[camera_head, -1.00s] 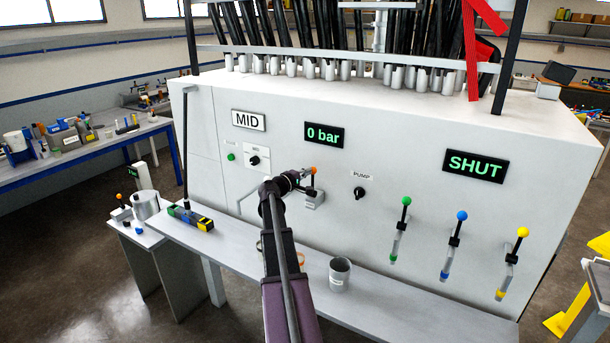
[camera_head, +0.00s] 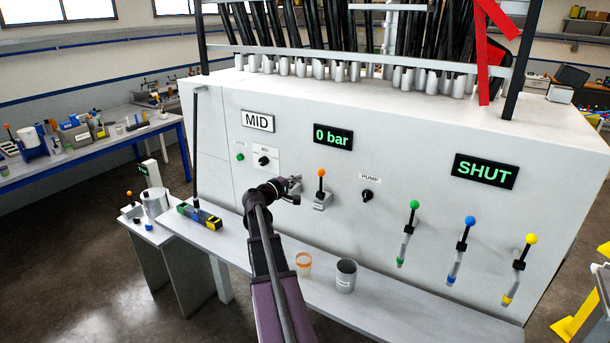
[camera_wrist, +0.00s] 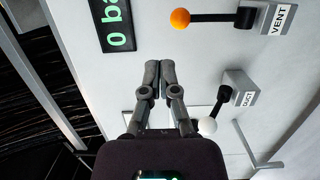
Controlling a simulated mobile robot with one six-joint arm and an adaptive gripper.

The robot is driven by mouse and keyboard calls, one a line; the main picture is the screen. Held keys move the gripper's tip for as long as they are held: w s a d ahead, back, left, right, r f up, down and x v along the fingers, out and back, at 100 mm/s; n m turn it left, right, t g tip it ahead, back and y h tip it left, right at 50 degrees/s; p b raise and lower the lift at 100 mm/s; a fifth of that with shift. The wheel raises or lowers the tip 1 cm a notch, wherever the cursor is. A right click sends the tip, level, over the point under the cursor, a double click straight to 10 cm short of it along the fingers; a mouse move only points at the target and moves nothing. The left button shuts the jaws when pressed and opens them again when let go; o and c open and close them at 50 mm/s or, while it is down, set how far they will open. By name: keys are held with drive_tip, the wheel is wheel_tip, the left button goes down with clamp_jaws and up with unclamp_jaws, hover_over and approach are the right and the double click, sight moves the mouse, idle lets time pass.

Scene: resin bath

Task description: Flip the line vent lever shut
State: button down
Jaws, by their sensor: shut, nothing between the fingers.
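The vent lever (camera_head: 321,184) has an orange ball and stands up from a grey block on the white panel. In the wrist view its orange ball (camera_wrist: 180,18) is at the top, with a black stem running to a block labelled VENT (camera_wrist: 277,20). My gripper (camera_head: 296,186) is left of the lever in the head view, apart from it. In the wrist view my gripper (camera_wrist: 159,72) has its fingers together and empty, clear of the lever. A lever with a white ball, labelled DUCT (camera_wrist: 240,96), is close beside my fingers; my arm hides it in the head view.
The panel has a "0 bar" display (camera_head: 333,136), a "SHUT" display (camera_head: 485,171), a MID sign (camera_head: 258,121) and a pump knob (camera_head: 367,196). Green, blue and yellow levers stand at right. A grey cup (camera_head: 346,275) and an orange-rimmed cup (camera_head: 304,264) stand on the ledge.

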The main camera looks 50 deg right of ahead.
drive_tip(key=shift+w+a+r, duration=0.1)
drive_tip(key=shift+a+r, duration=0.1)
drive_tip(key=shift+a, duration=0.8)
drive_tip(key=shift+w+a+r, duration=0.1)
drive_tip(key=shift+a+r, duration=0.05)
drive_tip(key=shift+a, duration=0.8)
drive_tip(key=w+a+f+m+t+y+b, duration=0.15)
drive_tip(key=a+f+y+b, duration=0.3)
drive_tip(key=a+f, duration=0.85)
drive_tip(key=w+a+f+n+t+y+b, duration=0.15)
drive_tip(key=a+f+y+b, duration=0.3)
drive_tip(key=a+f, duration=0.85)
drive_tip(key=s+a+f+y+b, duration=0.2)
drive_tip(key=a+f+y+b, duration=0.1)
drive_tip(key=a, duration=0.7)
drive_tip(key=s+a+f+n+y+b, duration=0.1)
drive_tip(key=s+a+f+y+b, duration=0.1)
drive_tip(key=a, duration=0.9)
drive_tip(key=s+a+f+y+b, duration=0.2)
drive_tip(key=a+f, duration=0.3)
drive_tip(key=a, duration=0.5)
drive_tip(key=shift+a+f+g+y+b, duration=0.3)
drive_tip(key=shift+f+g+y+b, duration=0.1)
drive_tip(key=shift+y+b, duration=0.45)
drive_tip(key=shift+d, duration=0.1)
